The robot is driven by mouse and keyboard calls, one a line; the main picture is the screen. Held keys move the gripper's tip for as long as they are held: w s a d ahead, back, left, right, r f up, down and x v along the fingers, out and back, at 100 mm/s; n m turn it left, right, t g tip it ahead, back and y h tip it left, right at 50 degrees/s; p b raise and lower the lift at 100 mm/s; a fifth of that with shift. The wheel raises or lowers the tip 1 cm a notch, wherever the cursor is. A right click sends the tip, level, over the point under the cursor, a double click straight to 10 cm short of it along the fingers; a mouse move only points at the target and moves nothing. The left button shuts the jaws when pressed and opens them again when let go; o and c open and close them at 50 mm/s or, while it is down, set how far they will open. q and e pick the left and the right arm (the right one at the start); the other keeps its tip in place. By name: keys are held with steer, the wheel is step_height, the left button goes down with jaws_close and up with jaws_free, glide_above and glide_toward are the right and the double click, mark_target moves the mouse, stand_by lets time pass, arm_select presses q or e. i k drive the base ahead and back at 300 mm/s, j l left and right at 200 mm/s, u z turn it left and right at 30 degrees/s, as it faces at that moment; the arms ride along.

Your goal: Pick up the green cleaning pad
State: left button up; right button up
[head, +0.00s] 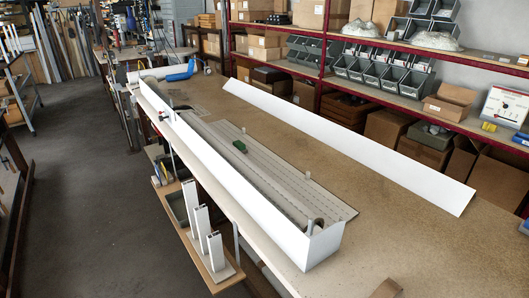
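A small green block, which looks like the green cleaning pad (240,146), lies on a flat grey slatted panel (295,181) on the workbench, near the middle of the head view. It is just right of a long white open shutter box (237,194). Nothing is seen touching it from above. Neither of my grippers shows in this view.
The long wooden workbench (410,218) runs from far left to near right. A blue object (180,72) is at the far end. Shelves with boxes and bins (385,77) stand behind. White profile pieces (203,228) stand on a lower shelf.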

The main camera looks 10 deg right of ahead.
mark_target(239, 144)
steer(key=i+j+z, duration=0.15)
steer(key=i, duration=0.2)
steer(key=u, duration=0.6)
steer(key=i+j+u, duration=0.1)
steer(key=i+u, duration=0.4)
steer(key=i, duration=1)
